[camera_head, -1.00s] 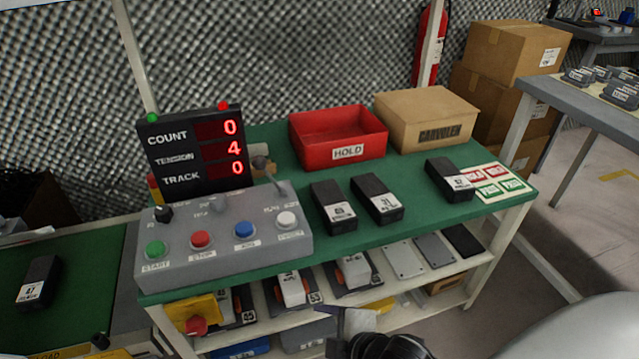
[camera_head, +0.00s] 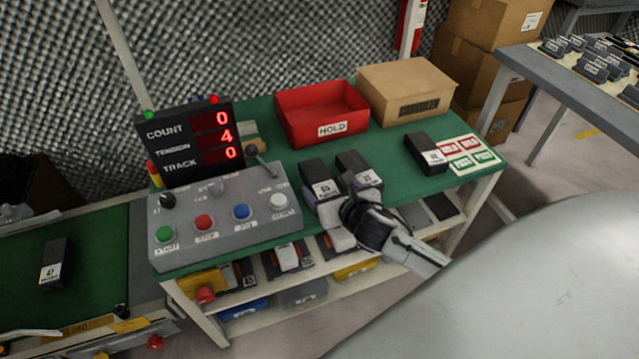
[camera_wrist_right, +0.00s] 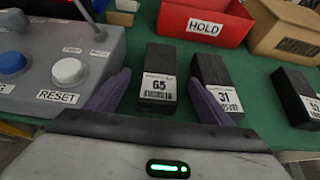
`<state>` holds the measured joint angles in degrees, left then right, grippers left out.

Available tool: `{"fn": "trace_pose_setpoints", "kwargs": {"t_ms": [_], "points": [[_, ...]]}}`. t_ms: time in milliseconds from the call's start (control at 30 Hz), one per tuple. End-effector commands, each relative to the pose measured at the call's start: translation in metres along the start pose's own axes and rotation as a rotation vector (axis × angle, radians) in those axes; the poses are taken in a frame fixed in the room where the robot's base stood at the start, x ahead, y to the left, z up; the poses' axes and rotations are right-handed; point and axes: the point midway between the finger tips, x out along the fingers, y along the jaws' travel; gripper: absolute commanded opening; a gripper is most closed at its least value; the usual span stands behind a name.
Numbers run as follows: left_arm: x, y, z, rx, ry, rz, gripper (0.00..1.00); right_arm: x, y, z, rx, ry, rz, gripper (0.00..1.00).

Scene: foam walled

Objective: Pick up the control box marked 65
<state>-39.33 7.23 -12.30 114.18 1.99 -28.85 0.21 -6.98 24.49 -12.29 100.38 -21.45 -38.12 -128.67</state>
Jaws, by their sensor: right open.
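The control box marked 65 is a black block with a white label, upright in the right wrist view (camera_wrist_right: 160,72) on the green bench top. It also shows in the head view (camera_head: 315,172). My right gripper (camera_head: 333,193) is open and empty at the bench's front edge, just in front of this box. In the right wrist view its purple fingers (camera_wrist_right: 157,82) appear on either side of the box, with gaps visible. The right finger lies in front of the gap towards the box marked 31 (camera_wrist_right: 210,72). My left gripper is not in view.
A grey control panel (camera_head: 225,215) stands close on the left of the boxes. Another black box (camera_head: 427,150) stands to the right. A red HOLD bin (camera_head: 332,130) and a cardboard box (camera_head: 405,108) stand behind. A shelf with parts lies below the bench top.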

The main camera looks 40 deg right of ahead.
Motion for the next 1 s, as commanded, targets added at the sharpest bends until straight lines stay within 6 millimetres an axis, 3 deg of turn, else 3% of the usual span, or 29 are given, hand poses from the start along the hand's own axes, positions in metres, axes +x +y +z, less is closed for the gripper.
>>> {"fn": "trace_pose_setpoints", "kwargs": {"t_ms": [233,500,800,1000], "points": [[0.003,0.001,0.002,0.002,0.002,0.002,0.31,0.022,0.000,0.001,0.006,-0.001,0.000,0.74],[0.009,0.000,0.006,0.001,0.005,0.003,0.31,0.060,0.000,0.005,0.006,0.000,0.001,0.74],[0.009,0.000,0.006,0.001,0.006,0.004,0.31,0.064,0.001,0.005,0.005,0.001,0.002,0.74],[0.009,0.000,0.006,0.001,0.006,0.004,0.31,0.064,0.001,0.005,0.005,0.001,0.002,0.42]]}}
